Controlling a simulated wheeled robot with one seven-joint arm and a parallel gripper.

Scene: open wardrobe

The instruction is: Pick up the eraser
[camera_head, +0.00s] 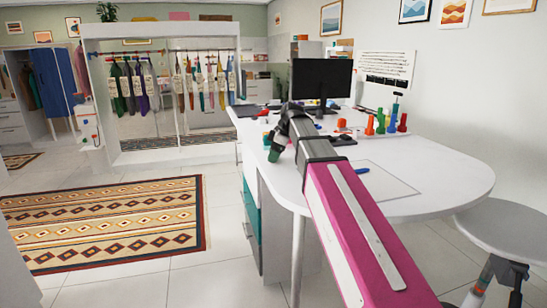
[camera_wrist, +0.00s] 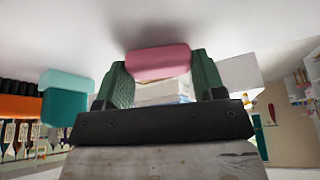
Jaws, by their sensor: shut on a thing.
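A pink eraser (camera_wrist: 158,63) sits between the two green fingers of my gripper (camera_wrist: 160,75) in the wrist view. The fingers are shut on it, one at each side. In the head view my gripper (camera_head: 274,153) is at the left edge of the white desk (camera_head: 440,178), tilted downward beyond my pink and black arm. The eraser cannot be made out in the head view. I cannot tell whether it touches the desk top.
A teal block (camera_wrist: 65,95) is left of the gripper in the wrist view. A grey stool (camera_head: 508,232) stands at right. The desk's front right is mostly clear.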

